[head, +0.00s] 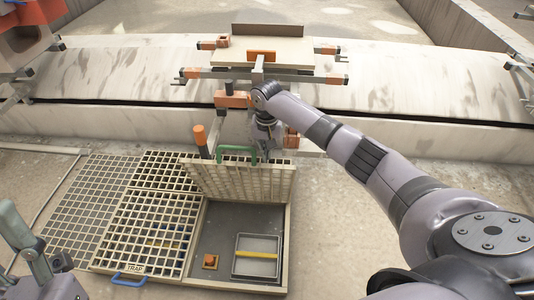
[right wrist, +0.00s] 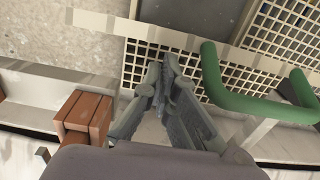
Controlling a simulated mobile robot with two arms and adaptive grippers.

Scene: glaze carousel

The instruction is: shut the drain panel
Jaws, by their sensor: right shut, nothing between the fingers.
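The drain panel (head: 245,183) is a cream grid with a green handle (head: 237,150) at its top edge. It stands tilted up at the back of an open bay (head: 225,220) in the grating. My right gripper (head: 268,154) is at the panel's upper edge, right of the green handle. In the right wrist view my right gripper (right wrist: 168,72) is shut and empty, with its tips over the cream grid (right wrist: 188,68). The green handle (right wrist: 255,108) is beside it, apart from the fingers. Part of my left gripper (head: 38,248) shows at the lower left; its jaw state is unclear.
The bay holds a grey tray with a yellow bar (head: 257,254) and a small orange block (head: 210,261). A flat grating (head: 150,225) with a blue handle (head: 129,279) lies to the left. An orange-topped post (head: 200,138) stands behind. A carousel arm (head: 255,74) is further back.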

